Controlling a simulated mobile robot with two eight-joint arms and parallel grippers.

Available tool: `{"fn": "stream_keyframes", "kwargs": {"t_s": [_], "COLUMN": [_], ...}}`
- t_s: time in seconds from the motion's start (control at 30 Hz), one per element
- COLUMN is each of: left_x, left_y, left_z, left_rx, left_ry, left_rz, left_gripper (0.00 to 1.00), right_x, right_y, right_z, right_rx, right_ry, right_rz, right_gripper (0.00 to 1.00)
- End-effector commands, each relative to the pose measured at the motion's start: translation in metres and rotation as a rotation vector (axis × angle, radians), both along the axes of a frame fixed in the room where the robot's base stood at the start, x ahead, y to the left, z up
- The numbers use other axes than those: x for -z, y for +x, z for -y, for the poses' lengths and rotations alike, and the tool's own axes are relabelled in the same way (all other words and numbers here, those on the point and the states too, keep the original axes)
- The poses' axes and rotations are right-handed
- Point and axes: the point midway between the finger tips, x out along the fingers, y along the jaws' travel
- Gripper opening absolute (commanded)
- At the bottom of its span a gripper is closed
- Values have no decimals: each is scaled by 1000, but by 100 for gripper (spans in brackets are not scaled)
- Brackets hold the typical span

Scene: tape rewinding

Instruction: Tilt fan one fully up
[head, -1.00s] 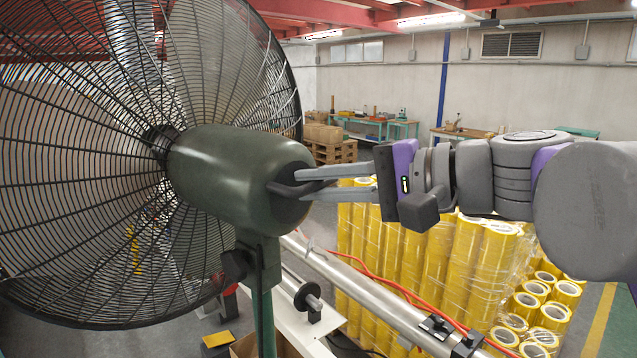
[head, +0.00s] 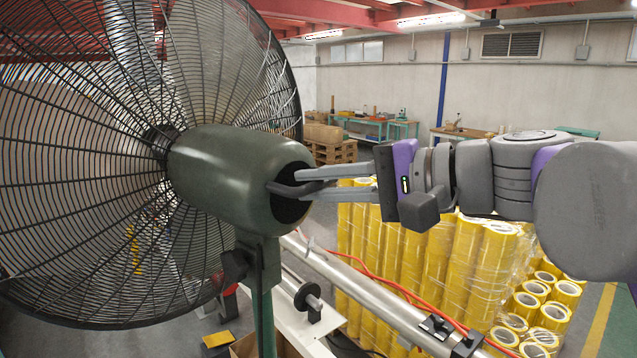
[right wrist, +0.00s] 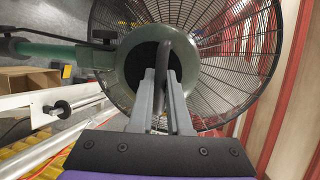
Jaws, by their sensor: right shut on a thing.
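The fan has a green motor housing (head: 225,175) and a large black wire cage (head: 80,150) at the left of the head view. It stands on a green post (head: 262,310) with a dark tilt joint below the housing. My right gripper (head: 300,184) is shut on the dark handle (head: 283,187) at the rear end of the housing. In the right wrist view, the handle (right wrist: 163,60) lies between the two grey fingers, with the housing (right wrist: 128,65) around it and the cage behind. My left gripper is not in view.
Wrapped stacks of yellow tape rolls (head: 430,270) stand below and behind my right arm. A metal roller (head: 370,290) and an orange cable run diagonally beneath. A wooden pallet stack (head: 332,145) and workbenches are far back.

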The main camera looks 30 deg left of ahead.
Motion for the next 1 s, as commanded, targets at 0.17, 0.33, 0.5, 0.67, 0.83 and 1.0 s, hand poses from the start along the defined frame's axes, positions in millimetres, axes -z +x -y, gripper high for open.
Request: {"fn": "stream_keyframes", "kwargs": {"t_s": [0.17,0.33,0.5,0.67,0.83,1.0], "left_x": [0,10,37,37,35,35], "left_y": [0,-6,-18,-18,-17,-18], "left_z": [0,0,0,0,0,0], "left_rx": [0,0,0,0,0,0], "left_ry": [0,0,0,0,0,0], "left_rz": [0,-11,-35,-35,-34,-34], "left_gripper": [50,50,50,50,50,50], "right_x": [1,9,30,38,37,36], "right_y": [0,-1,-3,-6,-6,-6], "right_z": [0,5,22,32,32,32], "right_rx": [-1,-1,4,-1,-2,-1], "right_ry": [-1,27,121,122,122,123], "right_rz": [1,0,18,24,25,24], "right_gripper": [0,0,0,0,0,27]}}
